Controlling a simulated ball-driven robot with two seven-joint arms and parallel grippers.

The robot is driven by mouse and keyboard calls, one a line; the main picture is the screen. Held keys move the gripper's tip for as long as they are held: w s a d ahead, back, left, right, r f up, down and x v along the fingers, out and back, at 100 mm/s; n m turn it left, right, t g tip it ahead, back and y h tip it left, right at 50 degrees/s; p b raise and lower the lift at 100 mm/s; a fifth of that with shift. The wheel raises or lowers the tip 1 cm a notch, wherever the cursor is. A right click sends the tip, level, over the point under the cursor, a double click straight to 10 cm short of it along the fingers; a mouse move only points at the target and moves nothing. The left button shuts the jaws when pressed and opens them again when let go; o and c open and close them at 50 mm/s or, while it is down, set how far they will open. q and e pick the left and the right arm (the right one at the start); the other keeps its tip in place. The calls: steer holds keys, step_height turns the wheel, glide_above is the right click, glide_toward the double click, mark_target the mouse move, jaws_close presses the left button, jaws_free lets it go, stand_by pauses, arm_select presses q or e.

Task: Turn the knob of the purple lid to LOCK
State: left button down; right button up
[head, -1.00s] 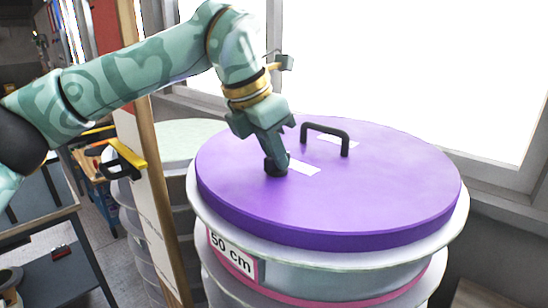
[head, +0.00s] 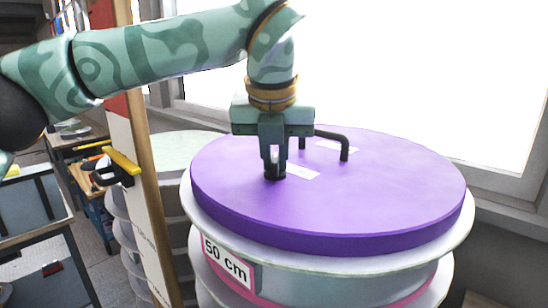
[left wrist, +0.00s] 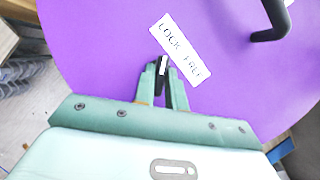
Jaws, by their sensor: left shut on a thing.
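The purple lid (head: 400,205) lies flat on a round white mould. Its small black knob (head: 275,176) stands left of centre, beside a white label (head: 303,172). In the left wrist view the label (left wrist: 181,48) reads LOCK and a second word that looks like FREI. My left gripper (head: 275,160) comes down from above and is shut on the knob. In the left wrist view the knob (left wrist: 162,72) shows between the fingers. Its white mark points up, roughly towards the LOCK end of the label. My right gripper is not in view.
A black handle (head: 345,148) rises from the lid behind the knob, close to my gripper. A wooden-edged board with a yellow and black clamp (head: 122,165) stands at the left. Another stack of moulds (head: 170,150) is behind it. A window is at the back.

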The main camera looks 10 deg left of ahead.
arm_select(q)
steer(key=shift+n+y, duration=0.3)
steer(key=shift+n, duration=0.7)
steer(key=c, duration=1.4)
jaws_free()
steer(key=shift+c, duration=0.2)
steer(key=p+v, duration=0.2)
steer(key=v, duration=1.4)
steer(key=shift+d+r, duration=0.15)
steer(key=shift+r, duration=0.05)
steer(key=shift+w, duration=0.1)
